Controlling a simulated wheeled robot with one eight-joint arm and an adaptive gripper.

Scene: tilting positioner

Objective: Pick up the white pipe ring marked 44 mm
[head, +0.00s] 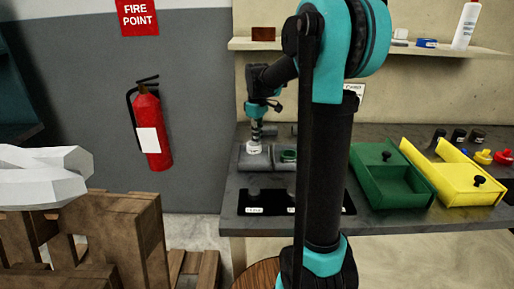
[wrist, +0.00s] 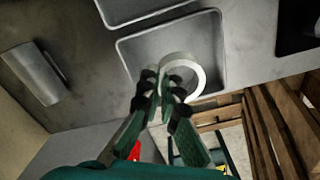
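A white pipe ring (wrist: 198,76) shows in the wrist view over one compartment of a grey tray (wrist: 122,50). It also shows in the head view (head: 253,149), small and below my gripper (head: 256,131), over the left compartment. In the wrist view my gripper (wrist: 160,78) has its fingertips close together at the ring's left edge, one on each side of its wall, and looks shut on it. The ring overlaps the tray's near rim in this view; I cannot tell its exact height. No size mark is readable.
A green item (head: 288,155) lies in the tray's right compartment. A black mat (head: 268,210) with dark pieces lies in front. Green (head: 385,185) and yellow (head: 462,190) bins stand to the right. A shelf (head: 270,44) hangs above. Wooden crates (head: 110,232) stand at left.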

